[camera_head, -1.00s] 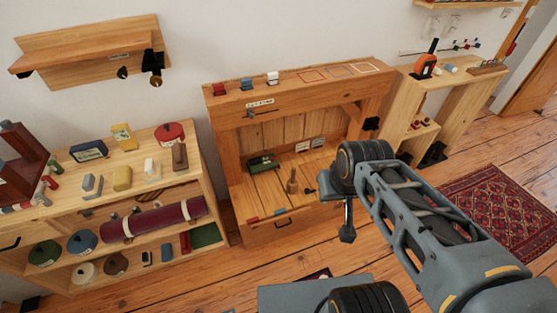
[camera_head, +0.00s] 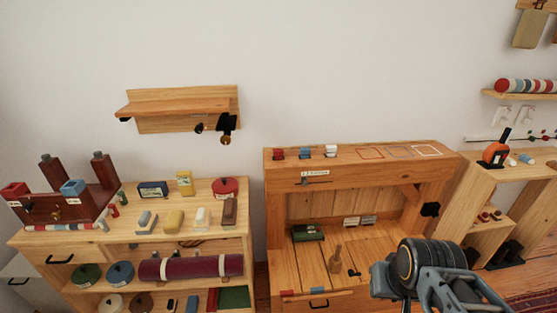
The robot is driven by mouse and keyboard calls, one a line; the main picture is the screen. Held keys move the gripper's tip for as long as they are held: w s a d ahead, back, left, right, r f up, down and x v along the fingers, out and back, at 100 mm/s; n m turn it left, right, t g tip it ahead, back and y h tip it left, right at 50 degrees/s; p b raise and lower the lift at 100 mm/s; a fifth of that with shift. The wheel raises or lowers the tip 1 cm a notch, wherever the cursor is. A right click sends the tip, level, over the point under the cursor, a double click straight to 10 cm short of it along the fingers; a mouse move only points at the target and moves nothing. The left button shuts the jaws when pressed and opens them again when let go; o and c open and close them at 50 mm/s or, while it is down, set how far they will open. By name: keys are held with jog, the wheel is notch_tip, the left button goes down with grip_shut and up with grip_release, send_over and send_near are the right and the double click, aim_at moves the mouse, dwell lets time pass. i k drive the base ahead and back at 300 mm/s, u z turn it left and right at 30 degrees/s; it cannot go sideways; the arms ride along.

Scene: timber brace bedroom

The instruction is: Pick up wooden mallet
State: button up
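A small wooden mallet-like tool (camera_head: 335,261) stands on the plank floor of the open workbench recess, its narrow handle pointing up. I take it for the wooden mallet. My arm comes in at the lower right, and my gripper end (camera_head: 381,281) is to the right of the mallet in the picture, apart from it. The fingers are mostly hidden or cut off by the bottom edge, so their opening does not show. Nothing held is visible.
The wooden workbench (camera_head: 283,190) has a raised back and top shelf around the recess. A green box (camera_head: 308,232) and a small dark item (camera_head: 354,273) lie near the mallet. A crowded shelf unit (camera_head: 257,215) stands left, and a narrow wooden stand (camera_head: 482,190) right.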

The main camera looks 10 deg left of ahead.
aim_at(335, 262)
jog(key=z, duration=1.3)
jog(key=i, duration=1.55)
jog(key=u, duration=2.8)
